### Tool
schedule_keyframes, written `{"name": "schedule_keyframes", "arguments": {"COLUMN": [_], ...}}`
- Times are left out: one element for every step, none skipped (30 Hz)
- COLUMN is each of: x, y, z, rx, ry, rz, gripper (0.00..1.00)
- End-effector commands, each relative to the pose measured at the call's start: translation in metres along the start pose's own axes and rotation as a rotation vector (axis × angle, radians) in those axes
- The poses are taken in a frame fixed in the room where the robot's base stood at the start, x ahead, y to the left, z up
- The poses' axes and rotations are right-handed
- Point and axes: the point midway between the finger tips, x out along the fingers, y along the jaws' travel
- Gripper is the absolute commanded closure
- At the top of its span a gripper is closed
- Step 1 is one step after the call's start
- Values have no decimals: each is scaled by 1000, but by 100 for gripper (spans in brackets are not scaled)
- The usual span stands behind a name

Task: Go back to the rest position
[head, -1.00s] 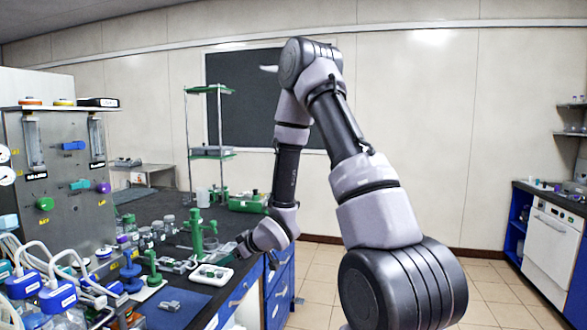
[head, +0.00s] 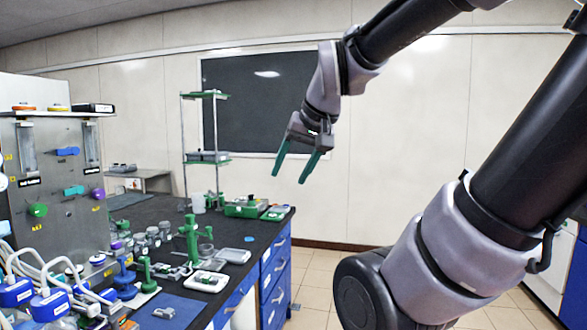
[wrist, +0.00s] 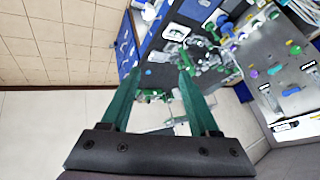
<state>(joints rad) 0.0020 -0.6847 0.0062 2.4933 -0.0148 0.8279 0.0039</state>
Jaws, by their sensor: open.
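My gripper (head: 294,172) hangs in the air to the right of the bench, in front of the wall and the dark board. Its two green fingers point down and are spread apart. The wrist view shows the same open fingers (wrist: 160,75) with nothing held between them. The lab bench (head: 262,232) lies to the left, with a gap between it and my fingers.
A grey panel (head: 60,190) with coloured knobs stands at the left. On the bench are a green stand (head: 192,240), a white tray (head: 208,281) and a green box (head: 245,208). A shelf rack (head: 206,156) stands behind. Open floor (head: 316,268) lies right of the bench.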

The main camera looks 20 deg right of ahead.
Motion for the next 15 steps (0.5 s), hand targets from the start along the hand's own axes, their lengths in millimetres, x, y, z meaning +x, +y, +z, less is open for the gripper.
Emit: {"name": "schedule_keyframes", "arguments": {"x": [-9, -12, -15, -17, -18, -19, -19, -19, -19, -19, -18, -18, -18, -18, -18], "y": [-1, -2, -2, -3, -3, -3, -3, -3, -3, -3, -3, -3, -3, -3, -3], "z": [7, 10, 14, 16, 17, 18, 18, 18, 18, 18, 18, 18, 18, 18, 18], "rx": [18, 27, 36, 40, 44, 47, 48, 48, 47, 47, 47, 47, 47, 47, 47], "ry": [-5, -11, -17, -20, -23, -26, -27, -27, -27, -27, -27, -27, -27, -27, -26], "rz": [-14, -20, -26, -29, -31, -33, -33, -33, -33, -33, -32, -32, -32, -32, -32], "gripper": [38, 38, 38, 38, 38, 38, 38, 38, 38, 38, 38, 38, 38, 38, 38]}}
